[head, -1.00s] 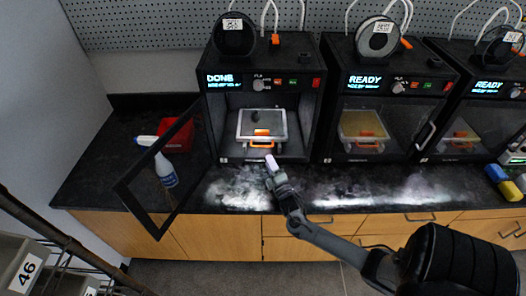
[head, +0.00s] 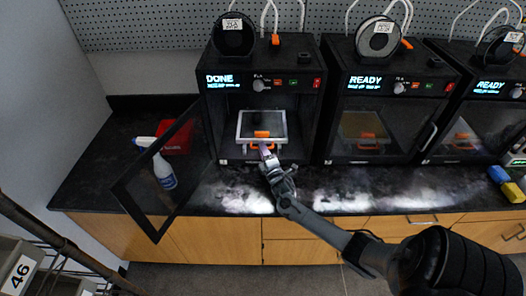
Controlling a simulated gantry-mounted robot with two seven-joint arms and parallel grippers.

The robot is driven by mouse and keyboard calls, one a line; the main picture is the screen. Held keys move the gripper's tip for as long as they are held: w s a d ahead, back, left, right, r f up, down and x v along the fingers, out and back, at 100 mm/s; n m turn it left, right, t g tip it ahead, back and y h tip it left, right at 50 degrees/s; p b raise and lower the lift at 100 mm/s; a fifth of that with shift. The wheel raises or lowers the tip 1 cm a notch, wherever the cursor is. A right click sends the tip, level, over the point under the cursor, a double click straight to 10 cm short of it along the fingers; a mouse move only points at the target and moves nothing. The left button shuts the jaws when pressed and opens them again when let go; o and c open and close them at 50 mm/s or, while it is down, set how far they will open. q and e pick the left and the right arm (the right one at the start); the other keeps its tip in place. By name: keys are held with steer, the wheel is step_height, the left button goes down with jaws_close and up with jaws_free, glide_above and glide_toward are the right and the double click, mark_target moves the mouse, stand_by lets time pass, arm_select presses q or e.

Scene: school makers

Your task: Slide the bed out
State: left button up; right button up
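The print bed (head: 262,125) is a dark plate with a pale frame inside the left 3D printer (head: 224,133), whose display reads DONE. An orange part (head: 262,134) lies on the bed. An orange handle (head: 282,146) is at the bed's front edge. The printer's door (head: 163,177) stands wide open to the left. My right gripper (head: 267,154) is at the front handle, at the printer's opening. Its fingers overlap the handle, and I cannot tell whether they are closed on it. My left gripper is not in view.
Two more printers (head: 386,84) reading READY stand to the right with doors shut. A spray bottle (head: 164,170) and a red bin (head: 176,137) are behind the open door. The black counter (head: 340,190) in front is mostly clear, with bright reflections.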

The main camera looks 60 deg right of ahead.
jaws_close()
stand_by(1.2)
